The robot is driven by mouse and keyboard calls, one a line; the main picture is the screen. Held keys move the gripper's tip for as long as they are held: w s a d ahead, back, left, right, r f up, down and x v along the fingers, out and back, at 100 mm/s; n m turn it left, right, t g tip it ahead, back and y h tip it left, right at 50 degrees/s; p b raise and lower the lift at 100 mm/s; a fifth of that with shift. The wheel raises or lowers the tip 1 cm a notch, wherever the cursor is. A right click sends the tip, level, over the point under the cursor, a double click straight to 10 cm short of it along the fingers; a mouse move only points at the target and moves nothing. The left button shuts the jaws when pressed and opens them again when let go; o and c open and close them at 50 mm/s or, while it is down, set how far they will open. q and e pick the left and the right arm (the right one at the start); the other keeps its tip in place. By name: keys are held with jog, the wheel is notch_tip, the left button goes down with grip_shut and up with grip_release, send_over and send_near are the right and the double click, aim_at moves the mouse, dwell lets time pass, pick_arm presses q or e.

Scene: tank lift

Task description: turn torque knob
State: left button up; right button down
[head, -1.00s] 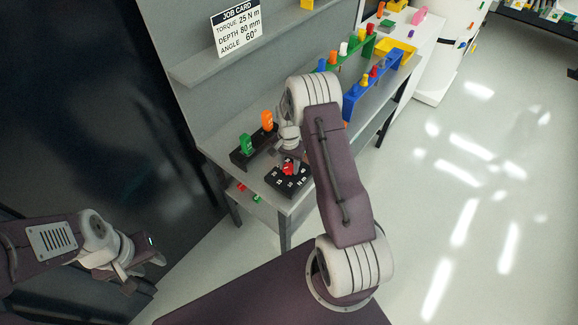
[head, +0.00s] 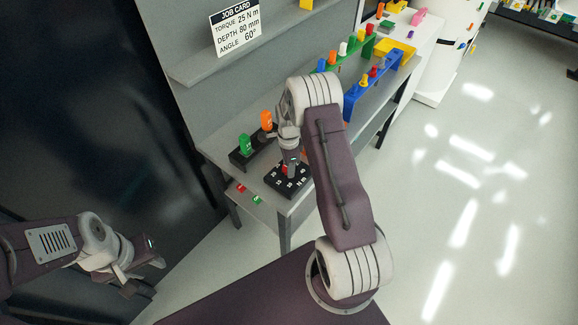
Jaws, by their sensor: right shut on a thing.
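The torque knob (head: 284,168) is red and sits on a black dial block (head: 276,182) with white numbers, near the front of the grey bench. Only a sliver of red shows beside my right gripper (head: 290,171), which points down and is shut on the knob. The fingers and my arm hide most of the knob, so its pointing direction cannot be told. The job card (head: 235,27) on the back panel reads torque 25 N m, depth 80 mm, angle 60°. My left gripper (head: 147,279) is open and empty at the lower left, far from the bench.
A black holder (head: 241,158) with a green piece (head: 245,145) and an orange piece (head: 266,121) stands just behind the dial. A blue rack (head: 352,108) and a green rack (head: 330,66) with coloured pieces stand farther back. Open floor lies to the right.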

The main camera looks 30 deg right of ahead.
jog(key=shift+w+r+m, duration=0.15)
jog(key=shift+w+m, duration=0.05)
jog(key=shift+m, duration=0.8)
jog(key=c, duration=0.9)
grip_release()
jog(key=shift+s+a, duration=0.1)
jog(key=shift+a, duration=0.05)
jog(key=shift+r, duration=0.1)
notch_tip(320, 180, up, 8)
jog(key=shift+f+b, duration=0.1)
jog(key=shift+b, duration=0.7)
jog(key=shift+r, duration=0.55)
